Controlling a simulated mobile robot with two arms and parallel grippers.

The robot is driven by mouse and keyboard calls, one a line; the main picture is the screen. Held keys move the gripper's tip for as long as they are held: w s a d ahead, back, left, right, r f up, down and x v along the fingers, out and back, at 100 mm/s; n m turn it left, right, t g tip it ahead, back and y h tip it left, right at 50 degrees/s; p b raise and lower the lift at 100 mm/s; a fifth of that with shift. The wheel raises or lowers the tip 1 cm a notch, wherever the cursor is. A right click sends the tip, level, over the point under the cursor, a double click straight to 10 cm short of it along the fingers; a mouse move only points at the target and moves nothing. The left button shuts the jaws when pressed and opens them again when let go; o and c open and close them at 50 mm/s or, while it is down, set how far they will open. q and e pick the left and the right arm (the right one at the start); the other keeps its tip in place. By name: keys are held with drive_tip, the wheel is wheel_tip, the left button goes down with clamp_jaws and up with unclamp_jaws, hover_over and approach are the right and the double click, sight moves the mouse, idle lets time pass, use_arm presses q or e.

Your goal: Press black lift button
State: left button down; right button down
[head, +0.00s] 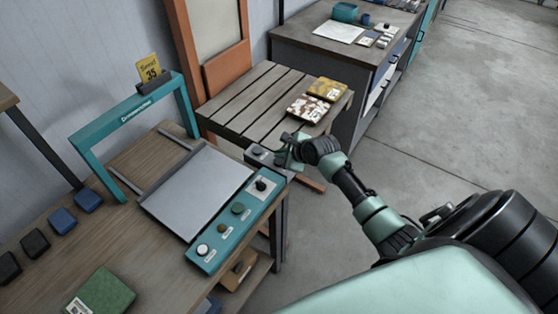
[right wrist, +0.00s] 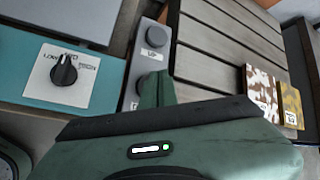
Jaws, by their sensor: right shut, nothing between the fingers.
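A small grey control box (head: 262,156) is at the right end of the teal panel, beside the slatted table. In the right wrist view the box (right wrist: 146,62) carries two round dark buttons: a far button (right wrist: 156,37) with a white label below it, and a near button (right wrist: 153,80). My right gripper (head: 288,150) is shut and empty at the box. In the right wrist view its fingertips (right wrist: 157,88) overlap the near button and hide part of it; I cannot tell if they touch. My left gripper is not in view.
The teal panel (head: 207,257) has several knobs, including a black selector knob (right wrist: 64,70). A grey plate (head: 197,190) lies on the wooden bench. The slatted table (head: 258,99) holds two patterned sample blocks (head: 309,108). A teal frame (head: 82,147) stands at the back.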

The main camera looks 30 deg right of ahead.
drive_tip(key=shift+f, duration=0.15)
drive_tip(key=shift+f, duration=0.25)
